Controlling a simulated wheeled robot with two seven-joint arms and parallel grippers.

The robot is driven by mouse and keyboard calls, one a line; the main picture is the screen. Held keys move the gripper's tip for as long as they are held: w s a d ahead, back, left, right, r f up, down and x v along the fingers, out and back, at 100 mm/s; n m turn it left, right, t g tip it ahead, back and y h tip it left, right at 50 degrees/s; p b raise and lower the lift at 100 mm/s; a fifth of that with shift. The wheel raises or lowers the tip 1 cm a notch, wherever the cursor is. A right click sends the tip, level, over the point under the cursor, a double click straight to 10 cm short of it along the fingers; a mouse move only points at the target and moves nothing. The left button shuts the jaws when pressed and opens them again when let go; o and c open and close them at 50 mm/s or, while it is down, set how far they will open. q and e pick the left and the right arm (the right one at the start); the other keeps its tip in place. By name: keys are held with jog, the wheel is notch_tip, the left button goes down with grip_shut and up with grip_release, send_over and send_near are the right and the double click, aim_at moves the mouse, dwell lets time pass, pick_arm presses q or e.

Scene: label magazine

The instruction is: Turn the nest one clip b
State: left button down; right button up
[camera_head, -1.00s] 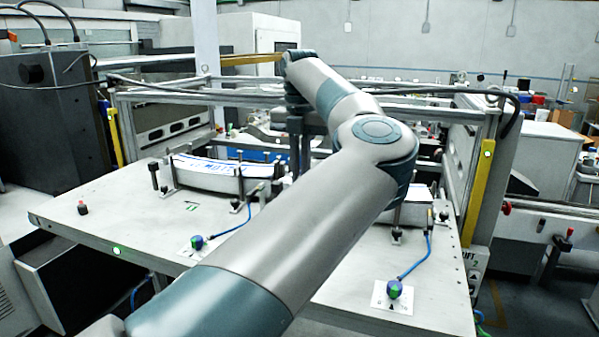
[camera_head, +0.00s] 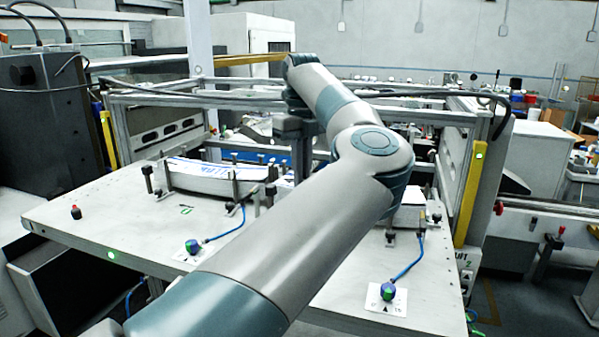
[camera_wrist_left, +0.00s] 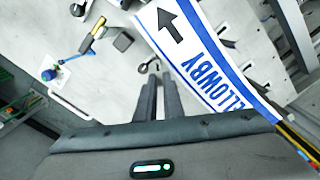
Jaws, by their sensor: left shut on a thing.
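My left arm crosses the head view, and my left gripper (camera_head: 299,170) points down near the right end of the left label stack (camera_head: 215,181). In the left wrist view my left gripper (camera_wrist_left: 158,80) has its two fingers close together, shut on a small dark clip (camera_wrist_left: 148,67) beside the label stack (camera_wrist_left: 205,60). The clip is partly hidden by the fingers, and its turn angle is hard to tell. The stack is white and blue with an arrow and large lettering. Other dark clips (camera_head: 148,178) stand around it. My right gripper is out of view.
A blue-green knob (camera_head: 193,246) on a plate sits in front of the left nest, and a second knob (camera_head: 388,291) in front of the right one. A metal frame (camera_head: 300,100) with yellow posts surrounds the table (camera_head: 90,222). The front left of the table is mostly clear.

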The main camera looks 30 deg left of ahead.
pick_arm(q)
jog(key=shift+w+n+p, duration=0.3)
jog(key=shift+n+p, duration=0.15)
jog(key=shift+n, duration=1.1)
jog(key=shift+w+n+p, duration=0.25)
jog(key=shift+n+p, duration=0.15)
jog(key=shift+n, duration=1.15)
jog(key=c, duration=1.9)
grip_release()
jog(key=shift+o, duration=0.2)
jog(key=shift+r, duration=0.15)
